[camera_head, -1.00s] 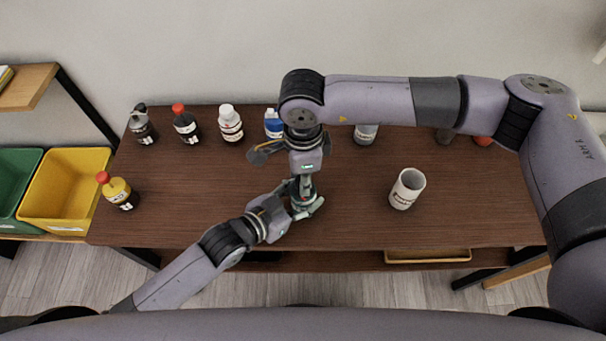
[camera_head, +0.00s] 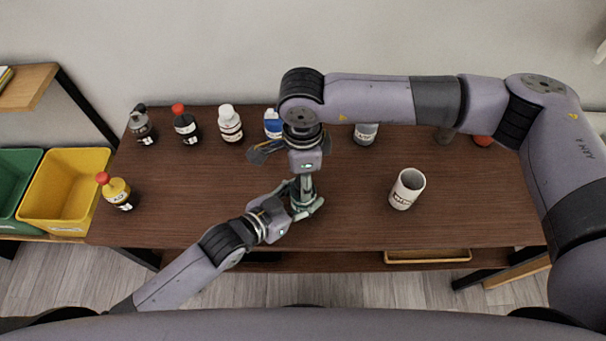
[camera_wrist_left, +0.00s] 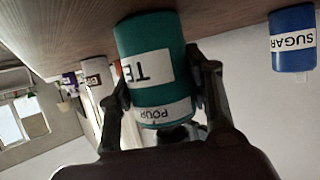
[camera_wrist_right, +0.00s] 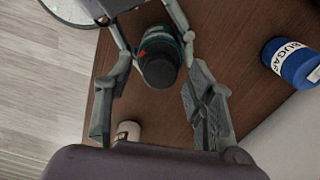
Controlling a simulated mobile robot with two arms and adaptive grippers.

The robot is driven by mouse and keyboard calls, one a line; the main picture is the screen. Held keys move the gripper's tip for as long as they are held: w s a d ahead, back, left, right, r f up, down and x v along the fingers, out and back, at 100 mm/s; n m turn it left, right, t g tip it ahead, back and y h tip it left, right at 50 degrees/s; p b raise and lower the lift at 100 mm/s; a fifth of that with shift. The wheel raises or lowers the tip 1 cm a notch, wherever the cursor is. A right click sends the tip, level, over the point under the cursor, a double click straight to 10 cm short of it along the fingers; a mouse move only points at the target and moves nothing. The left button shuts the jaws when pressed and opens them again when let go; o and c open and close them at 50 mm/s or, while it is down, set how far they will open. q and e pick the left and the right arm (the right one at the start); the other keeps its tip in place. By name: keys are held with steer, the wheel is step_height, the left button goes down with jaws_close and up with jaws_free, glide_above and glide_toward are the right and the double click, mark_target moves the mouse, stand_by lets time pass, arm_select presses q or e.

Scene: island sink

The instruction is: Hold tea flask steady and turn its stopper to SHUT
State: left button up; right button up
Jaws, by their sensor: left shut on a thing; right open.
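The tea flask is a teal cylinder (camera_wrist_left: 150,50) with white labels in the left wrist view; one reads "TE", cut off by the view angle, another "POUR". My left gripper (camera_wrist_left: 160,88) is shut around its body. In the right wrist view the flask (camera_wrist_right: 152,42) shows from above, with a dark round stopper (camera_wrist_right: 159,72) and a small red mark beside it. My right gripper (camera_wrist_right: 155,105) is open, its fingers spread on either side of the stopper's line and apart from it. In the head view my left gripper (camera_head: 296,200) and right gripper (camera_head: 304,178) mostly hide the flask.
A blue sugar canister (camera_wrist_right: 292,62) stands near the flask. A white container (camera_head: 406,190) stands to the right on the brown table (camera_head: 350,220). Several bottles line the back edge, and a yellow bottle (camera_head: 118,194) stands at left. The front middle is clear.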

step_height(320, 180, up, 12)
stand_by(0.4)
steer(key=shift+f, duration=0.15)
arm_select(q)
steer(key=o, duration=1.3)
